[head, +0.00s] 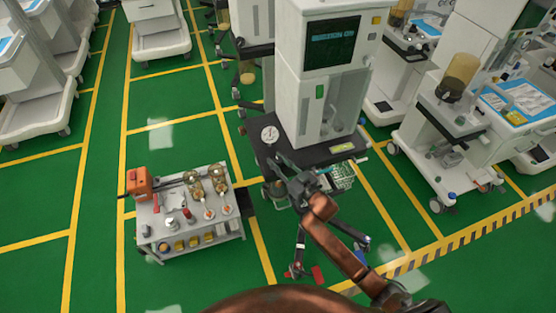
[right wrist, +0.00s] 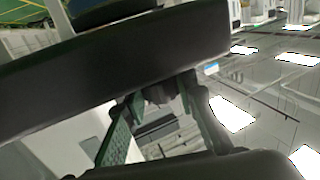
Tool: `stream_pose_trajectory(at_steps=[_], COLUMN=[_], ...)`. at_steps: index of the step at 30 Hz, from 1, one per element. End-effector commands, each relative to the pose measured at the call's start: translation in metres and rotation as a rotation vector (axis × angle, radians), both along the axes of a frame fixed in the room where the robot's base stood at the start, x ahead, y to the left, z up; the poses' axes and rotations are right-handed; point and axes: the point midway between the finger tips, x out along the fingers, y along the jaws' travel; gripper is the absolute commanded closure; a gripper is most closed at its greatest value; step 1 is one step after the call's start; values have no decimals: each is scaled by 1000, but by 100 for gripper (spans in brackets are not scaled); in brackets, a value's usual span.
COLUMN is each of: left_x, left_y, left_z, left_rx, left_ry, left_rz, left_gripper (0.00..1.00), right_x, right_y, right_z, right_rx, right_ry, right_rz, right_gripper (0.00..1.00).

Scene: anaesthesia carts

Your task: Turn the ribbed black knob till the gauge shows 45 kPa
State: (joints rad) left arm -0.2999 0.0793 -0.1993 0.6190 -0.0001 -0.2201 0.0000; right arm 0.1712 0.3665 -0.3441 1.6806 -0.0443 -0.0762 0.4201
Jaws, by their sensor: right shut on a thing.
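The gauge (head: 269,134) is a round white dial standing on the left end of the machine's black shelf. It is too small for me to read its needle. My right gripper (head: 293,183) is just below the front edge of that shelf. In the right wrist view its two green-padded fingers (right wrist: 160,98) close from both sides on a dark knob (right wrist: 157,92) just under a thick black slab. The slab hides much of the knob, and its ribs are hard to make out. In the head view the knob is hidden. My left gripper is not in view.
The black shelf (head: 325,152) overhangs close to my right gripper. The tall white machine (head: 296,95) rises behind it. A grey cart (head: 150,226) with an orange box (head: 139,184) and brass parts stands at the left. Other carts stand at the back and right.

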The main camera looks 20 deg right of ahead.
Motion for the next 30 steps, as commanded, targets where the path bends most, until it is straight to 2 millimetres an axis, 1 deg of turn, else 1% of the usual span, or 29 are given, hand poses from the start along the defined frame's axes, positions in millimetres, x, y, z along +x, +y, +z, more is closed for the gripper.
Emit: stream_pose_trajectory(at_steps=[7,8,16,25,28,30], left_x=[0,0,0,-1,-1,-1], left_y=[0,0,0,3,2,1], left_z=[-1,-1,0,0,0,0], left_rx=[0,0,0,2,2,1], left_ry=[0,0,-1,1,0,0], left_rz=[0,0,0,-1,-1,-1], left_gripper=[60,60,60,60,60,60], right_x=[0,0,0,-2,-10,-21], right_y=[0,0,0,-1,-5,-9], right_z=[0,0,0,0,-1,-1], right_rx=[2,2,2,1,0,0], right_ry=[-1,-1,-1,-1,1,1], right_rz=[0,0,0,0,-1,-1], right_gripper=[99,74,56,56,56,56])
